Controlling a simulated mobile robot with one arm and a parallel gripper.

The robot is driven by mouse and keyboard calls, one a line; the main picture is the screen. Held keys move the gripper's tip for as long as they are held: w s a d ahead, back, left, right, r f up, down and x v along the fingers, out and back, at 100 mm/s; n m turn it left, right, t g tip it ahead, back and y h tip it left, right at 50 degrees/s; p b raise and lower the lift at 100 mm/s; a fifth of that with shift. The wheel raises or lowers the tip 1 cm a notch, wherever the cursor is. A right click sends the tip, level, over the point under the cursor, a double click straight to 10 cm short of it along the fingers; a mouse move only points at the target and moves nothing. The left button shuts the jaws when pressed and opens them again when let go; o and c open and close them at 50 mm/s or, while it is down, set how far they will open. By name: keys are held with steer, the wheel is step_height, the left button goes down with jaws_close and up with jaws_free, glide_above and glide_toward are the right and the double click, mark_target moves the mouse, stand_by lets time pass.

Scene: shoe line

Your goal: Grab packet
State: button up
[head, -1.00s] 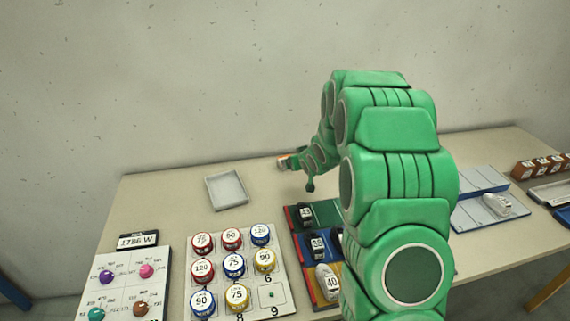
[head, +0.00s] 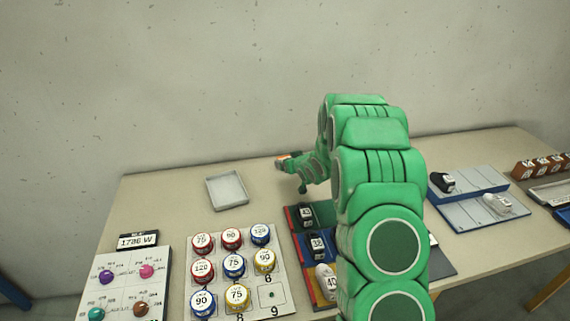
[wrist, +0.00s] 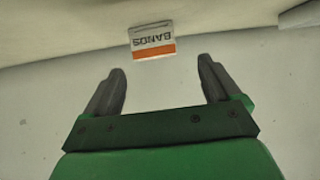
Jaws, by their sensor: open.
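The packet (wrist: 152,44) is a small white pouch with an orange band and the word BANDS, upside down in the wrist view. It lies at the top of that view, beyond the fingertips and a little left of the middle of the gap. My gripper (wrist: 162,72) is open and empty, its two dark fingers apart. In the head view the packet (head: 281,163) shows as a small orange and pale patch near the table's back edge, beside the end of my arm. The gripper's fingers are too small there to tell clearly.
A grey tray (head: 227,205) lies left of the packet. In front are a board of numbered round tins (head: 235,265) and coloured bays with small shoes (head: 317,243), partly hidden by my arm. A blue-grey rack (head: 470,210) stands right. Bare table surrounds the packet.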

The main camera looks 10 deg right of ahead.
steer(key=shift+d+x, duration=0.1)
steer(key=shift+x, duration=0.55)
steer(key=shift+d+x, duration=0.15)
steer(key=shift+x, duration=1.75)
steer(key=shift+r, duration=0.1)
steer(key=c, duration=1.1)
